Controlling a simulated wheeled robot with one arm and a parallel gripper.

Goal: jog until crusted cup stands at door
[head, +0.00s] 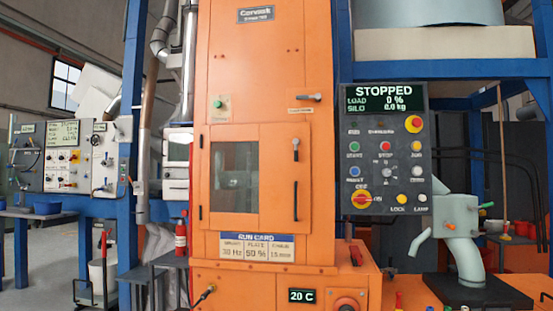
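The orange elevator casing (262,80) stands in the middle of the head view. Its door (276,148) is shut, with a black handle (295,185) at its right side. Behind the door window (235,170) a dim grey shape shows; I cannot tell whether it is a cup or crusted. The control panel (385,220) at right has a display (384,98) reading STOPPED, load 0 %, silo 0.0 kg. The yellow jog button (416,146) is right of the red stop button (386,146); the green start button (354,146) is at left. My gripper is not in view.
A run card (255,247) is below the door. A pale green spouted device (455,245) stands on a black base at right.

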